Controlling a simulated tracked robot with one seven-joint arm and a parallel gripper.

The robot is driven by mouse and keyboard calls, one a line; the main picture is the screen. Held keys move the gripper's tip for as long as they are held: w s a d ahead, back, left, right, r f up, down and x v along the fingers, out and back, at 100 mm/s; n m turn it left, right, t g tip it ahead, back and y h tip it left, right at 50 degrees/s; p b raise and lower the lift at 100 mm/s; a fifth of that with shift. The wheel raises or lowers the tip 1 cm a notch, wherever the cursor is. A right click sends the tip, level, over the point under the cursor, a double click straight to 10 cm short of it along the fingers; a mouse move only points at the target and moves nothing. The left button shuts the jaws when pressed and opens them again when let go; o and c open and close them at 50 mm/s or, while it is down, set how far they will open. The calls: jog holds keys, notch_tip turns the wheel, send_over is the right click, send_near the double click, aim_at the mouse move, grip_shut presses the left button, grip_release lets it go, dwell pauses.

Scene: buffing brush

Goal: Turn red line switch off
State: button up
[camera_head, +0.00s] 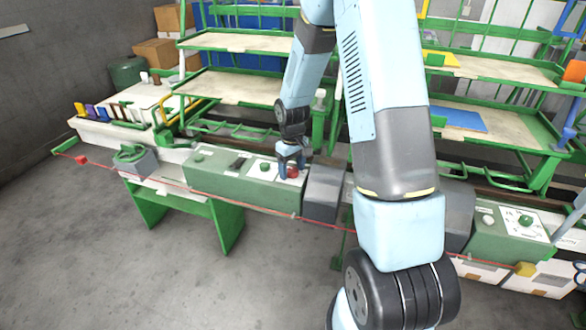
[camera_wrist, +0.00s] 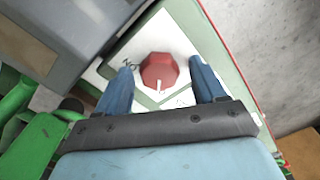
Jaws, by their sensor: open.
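The red line switch (camera_head: 293,172) is a red knob on a white plate on the green control box (camera_head: 230,185) in the head view. In the wrist view the red knob (camera_wrist: 159,71) is eight-sided with a white pointer mark at its lower edge, directed towards my gripper. Some lettering shows on the white plate (camera_wrist: 188,45), not fully readable. My gripper (camera_head: 290,160) is over the knob. In the wrist view my gripper's blue fingers (camera_wrist: 162,82) are open, one on each side of the knob, with visible gaps to it. I cannot tell how high the fingertips are above the plate.
A green knob (camera_head: 265,167) sits left of the red one on the same box. A grey housing (camera_head: 323,190) stands close on the right. A red cord (camera_head: 150,182) runs along the bench front. Green shelves (camera_head: 235,85) rise behind. The floor in front is clear.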

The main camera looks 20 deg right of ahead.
aim_at(292, 169)
notch_tip(292, 169, up, 14)
jog(key=shift+f, duration=0.15)
dwell(0.6)
dwell(0.3)
jog(key=s+r+m+t, duration=0.2)
jog(key=s+r+t, duration=0.1)
jog(key=s+r, duration=1.05)
jog(key=s+r+m+t, duration=0.1)
jog(key=s+r, duration=0.2)
jog(key=s, duration=0.4)
jog(key=s+r+m+t, duration=0.1)
jog(key=s+r, duration=0.2)
jog(key=s, duration=0.5)
jog(key=shift+r+m+t, duration=0.3)
jog(key=shift+r, duration=0.1)
